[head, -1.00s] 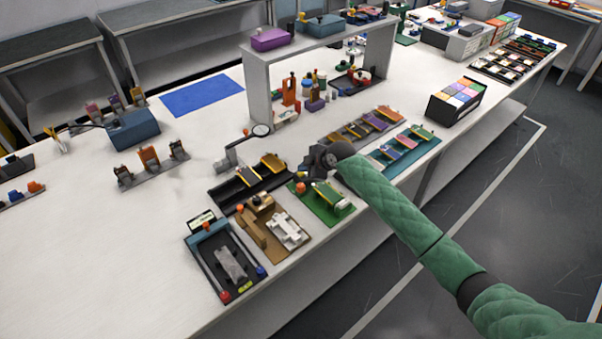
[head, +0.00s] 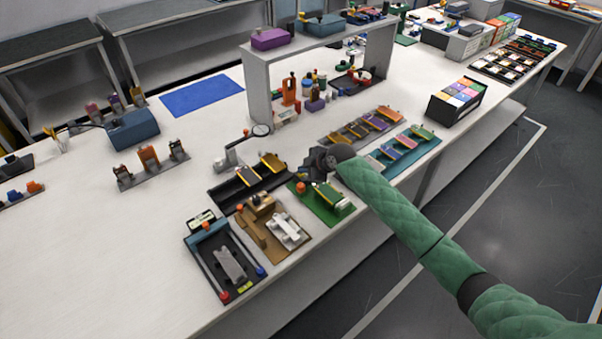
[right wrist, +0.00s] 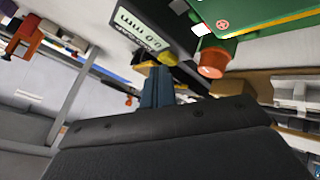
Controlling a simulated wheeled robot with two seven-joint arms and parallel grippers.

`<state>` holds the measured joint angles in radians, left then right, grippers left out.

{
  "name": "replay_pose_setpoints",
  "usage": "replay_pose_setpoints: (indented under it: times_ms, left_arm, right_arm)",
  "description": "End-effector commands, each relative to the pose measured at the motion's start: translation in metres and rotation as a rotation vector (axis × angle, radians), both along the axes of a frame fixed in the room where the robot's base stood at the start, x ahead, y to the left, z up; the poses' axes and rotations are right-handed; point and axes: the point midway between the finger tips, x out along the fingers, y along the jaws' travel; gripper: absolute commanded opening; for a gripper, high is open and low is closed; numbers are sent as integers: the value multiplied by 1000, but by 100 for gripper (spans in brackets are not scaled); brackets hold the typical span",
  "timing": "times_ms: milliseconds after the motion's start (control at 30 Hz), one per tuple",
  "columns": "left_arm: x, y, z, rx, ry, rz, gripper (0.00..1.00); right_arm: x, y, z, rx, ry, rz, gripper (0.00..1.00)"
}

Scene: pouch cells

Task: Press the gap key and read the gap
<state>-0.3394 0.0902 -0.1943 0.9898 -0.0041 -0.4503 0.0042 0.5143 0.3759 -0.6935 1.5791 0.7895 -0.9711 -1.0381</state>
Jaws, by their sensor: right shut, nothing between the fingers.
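A dark readout box (right wrist: 140,28) with a pale display shows in the right wrist view, upside down; the display reads 0.0 mm. A yellow key (right wrist: 169,59) sits at the box's edge, next to an orange knob (right wrist: 212,63). My right gripper (right wrist: 152,68) is shut and empty, its fingertips close beside the yellow key; I cannot tell whether they touch it. In the head view the right gripper (head: 308,174) is just behind the green fixture (head: 329,213), which has an orange knob (head: 300,188); the arm and gripper cover that area. My left gripper is not in view.
A black tray (head: 224,197) with yellow-topped pieces lies left of the gripper. A brown fixture (head: 274,250) and a blue-framed fixture (head: 200,263) stand nearer the front. A rack of coloured cells (head: 408,152) is to the right.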

Motion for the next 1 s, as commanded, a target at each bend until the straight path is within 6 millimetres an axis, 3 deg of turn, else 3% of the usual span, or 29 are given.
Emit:
replay_pose_setpoints:
  times_ms: [1000]
  left_arm:
    - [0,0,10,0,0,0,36]
  right_arm:
    - [0,0,18,0,1,1,0]
